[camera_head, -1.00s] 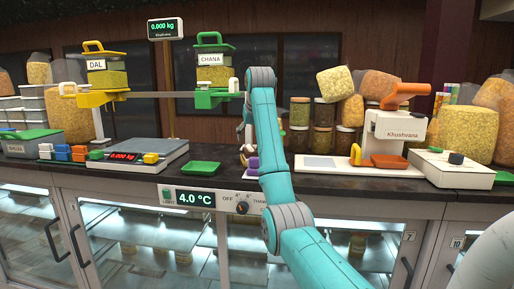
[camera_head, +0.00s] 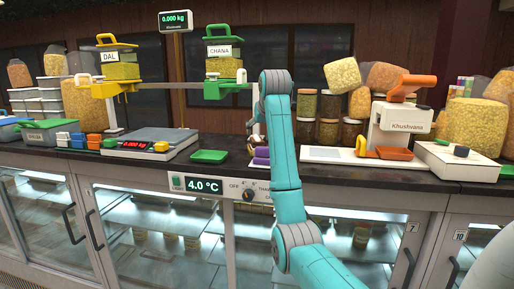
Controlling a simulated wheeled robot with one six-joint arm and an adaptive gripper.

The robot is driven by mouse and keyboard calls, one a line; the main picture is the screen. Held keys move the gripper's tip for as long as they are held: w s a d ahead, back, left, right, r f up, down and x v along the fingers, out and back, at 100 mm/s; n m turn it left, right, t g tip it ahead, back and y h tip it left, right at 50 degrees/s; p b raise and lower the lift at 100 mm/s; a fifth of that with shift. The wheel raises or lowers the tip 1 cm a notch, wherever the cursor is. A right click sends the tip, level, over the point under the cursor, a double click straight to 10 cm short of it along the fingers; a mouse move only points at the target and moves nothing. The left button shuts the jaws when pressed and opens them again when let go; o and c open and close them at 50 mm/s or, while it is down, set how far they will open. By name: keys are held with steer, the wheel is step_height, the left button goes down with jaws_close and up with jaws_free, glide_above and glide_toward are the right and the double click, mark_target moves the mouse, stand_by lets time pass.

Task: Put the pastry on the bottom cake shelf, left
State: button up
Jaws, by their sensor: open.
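I cannot make out a pastry or a cake shelf for certain. Glass-fronted cases under the counter show shelves with small yellowish items (camera_head: 360,238), too small to name. My teal arm rises through the middle of the view and bends over at its top. My gripper (camera_head: 252,142) shows only as small grey parts left of the arm, above the counter; most of it is hidden behind the arm. I see nothing held in it.
The dark counter (camera_head: 225,170) carries a flat scale (camera_head: 150,142), a green tray (camera_head: 209,156), a white and orange machine (camera_head: 398,128), a white box (camera_head: 457,160) and several jars. Door handles (camera_head: 92,229) stick out in front.

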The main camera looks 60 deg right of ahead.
mark_target(258, 141)
steer(key=x, duration=0.9)
steer(key=shift+w+d+f, duration=0.15)
steer(key=shift+w+d, duration=0.05)
steer(key=shift+w, duration=0.15)
steer(key=c, duration=1.4)
